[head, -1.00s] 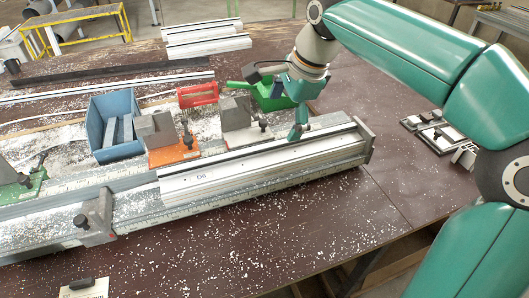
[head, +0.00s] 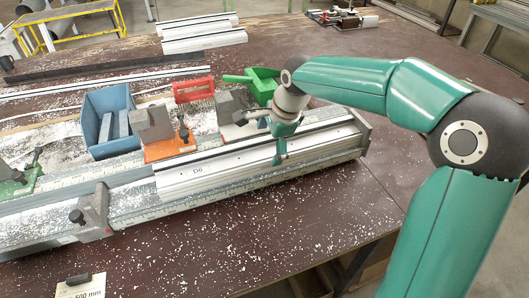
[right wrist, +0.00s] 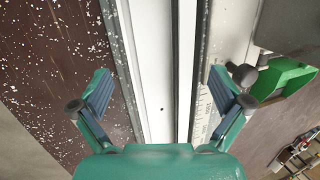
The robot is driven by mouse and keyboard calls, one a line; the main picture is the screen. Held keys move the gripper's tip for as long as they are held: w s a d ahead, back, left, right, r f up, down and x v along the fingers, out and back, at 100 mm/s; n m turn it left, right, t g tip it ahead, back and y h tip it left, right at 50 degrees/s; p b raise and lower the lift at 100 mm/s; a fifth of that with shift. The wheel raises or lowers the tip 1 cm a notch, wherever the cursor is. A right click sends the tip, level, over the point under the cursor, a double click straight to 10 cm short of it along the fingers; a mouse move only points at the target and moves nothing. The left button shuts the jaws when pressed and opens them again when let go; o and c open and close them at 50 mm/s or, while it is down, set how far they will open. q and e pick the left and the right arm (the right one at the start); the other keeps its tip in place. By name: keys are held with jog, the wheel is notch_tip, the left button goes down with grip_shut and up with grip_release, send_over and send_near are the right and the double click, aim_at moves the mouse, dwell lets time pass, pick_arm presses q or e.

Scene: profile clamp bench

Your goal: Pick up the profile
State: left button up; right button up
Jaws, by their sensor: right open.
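The profile is a long pale metal bar with a dark slot along its top, marked D6 (head: 198,170). It lies on the clamp bench (head: 330,163) in the head view. In the right wrist view the profile (right wrist: 152,60) runs from top to bottom in the middle. My right gripper (head: 280,158) is over the right part of the profile in the head view. In the right wrist view my right gripper (right wrist: 158,82) is open, with one finger on each side of the profile. I cannot tell whether the fingers touch it. My left gripper is not in view.
A grey clamp block (head: 95,212) stands on the rail at left. Behind the profile are a blue bin (head: 108,122), an orange-based block (head: 162,135), a red holder (head: 194,91) and a green scoop (head: 262,82).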

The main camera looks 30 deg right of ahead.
jog(key=shift+x, duration=1.1)
jog(key=c, duration=1.6)
jog(key=shift+r, duration=0.1)
jog(key=shift+c, duration=0.6)
jog(key=shift+s, duration=0.1)
